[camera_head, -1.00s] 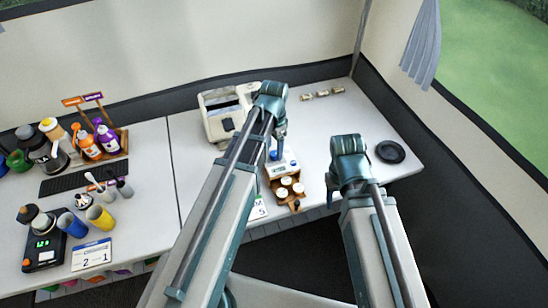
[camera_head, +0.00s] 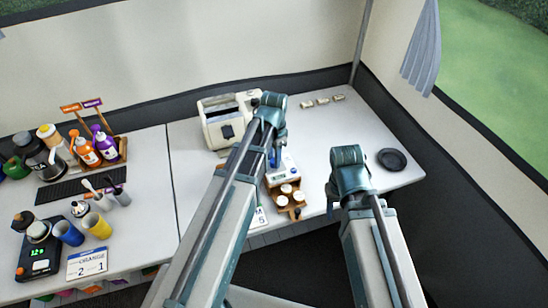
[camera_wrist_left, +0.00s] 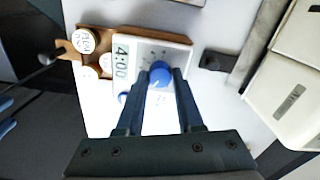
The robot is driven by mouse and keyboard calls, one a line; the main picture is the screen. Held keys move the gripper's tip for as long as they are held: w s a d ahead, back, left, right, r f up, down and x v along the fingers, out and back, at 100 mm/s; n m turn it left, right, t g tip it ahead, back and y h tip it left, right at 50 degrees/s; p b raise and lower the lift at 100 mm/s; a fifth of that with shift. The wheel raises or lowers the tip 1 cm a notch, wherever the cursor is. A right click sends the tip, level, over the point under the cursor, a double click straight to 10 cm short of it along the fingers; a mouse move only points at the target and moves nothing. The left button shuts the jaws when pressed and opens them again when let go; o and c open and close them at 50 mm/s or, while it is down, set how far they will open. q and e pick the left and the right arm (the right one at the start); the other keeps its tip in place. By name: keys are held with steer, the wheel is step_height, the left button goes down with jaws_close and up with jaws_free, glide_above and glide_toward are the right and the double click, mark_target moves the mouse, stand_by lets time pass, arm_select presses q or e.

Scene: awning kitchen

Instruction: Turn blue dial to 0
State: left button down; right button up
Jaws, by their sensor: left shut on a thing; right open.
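The blue dial (camera_wrist_left: 160,73) sits on the face of a small white timer (camera_wrist_left: 150,48) in the left wrist view. The timer's display reads 4:00. My left gripper (camera_wrist_left: 162,80) is shut on the blue dial, one finger on each side. In the head view the gripper (camera_head: 275,158) reaches down to the white timer (camera_head: 284,170), and the arm hides part of it. My right gripper (camera_head: 333,208) is open and empty, low in front of the table edge, to the right of the timer. It is partly hidden by its own arm.
A wooden holder with white-capped jars (camera_head: 285,189) stands in front of the timer. A cream toaster (camera_head: 215,130) is behind it to the left. A black round dish (camera_head: 392,159) lies at the right. Bottles and cups (camera_head: 97,225) fill the left table.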

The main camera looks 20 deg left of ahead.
arm_select(q)
steer(key=shift+n, duration=0.3)
steer(key=n, duration=0.5)
steer(key=shift+n, duration=0.3)
steer(key=n, duration=1.1)
steer(key=shift+n, duration=0.4)
steer(key=n, duration=0.5)
steer(key=shift+n, duration=0.6)
steer(key=c, duration=0.5)
jaws_free()
steer(key=shift+c, duration=0.2)
